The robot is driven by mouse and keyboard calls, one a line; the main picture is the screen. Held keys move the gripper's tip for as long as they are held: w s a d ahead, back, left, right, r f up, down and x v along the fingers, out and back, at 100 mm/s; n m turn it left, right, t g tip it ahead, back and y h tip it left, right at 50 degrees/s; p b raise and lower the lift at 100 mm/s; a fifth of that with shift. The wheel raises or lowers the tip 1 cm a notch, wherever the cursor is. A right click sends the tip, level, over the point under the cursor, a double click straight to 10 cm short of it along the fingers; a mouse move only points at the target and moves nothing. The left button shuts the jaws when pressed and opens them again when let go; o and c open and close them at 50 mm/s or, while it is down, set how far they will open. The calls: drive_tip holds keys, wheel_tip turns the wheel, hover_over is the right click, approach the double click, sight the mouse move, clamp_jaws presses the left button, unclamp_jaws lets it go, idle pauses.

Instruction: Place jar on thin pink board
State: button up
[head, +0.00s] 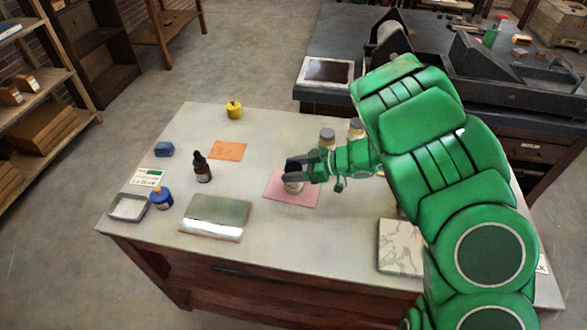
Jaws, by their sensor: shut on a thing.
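The thin pink board (302,203) lies flat near the middle of the pale table. My gripper (290,173) is over the board, with my green arm reaching in from the right. Its dark fingers are shut on a small pale jar (293,188), which is partly hidden by them. The jar looks upright and is over the pink board. I cannot tell whether its base touches the board.
A yellow pot (234,110) stands at the back; a marbled slab (398,247) lies front right. The front middle is clear.

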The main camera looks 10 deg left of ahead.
drive_tip(key=o, duration=1.2)
drive_tip(key=shift+d+r, duration=0.15)
drive_tip(key=shift+d, duration=0.05)
drive_tip(key=shift+v, duration=5.8)
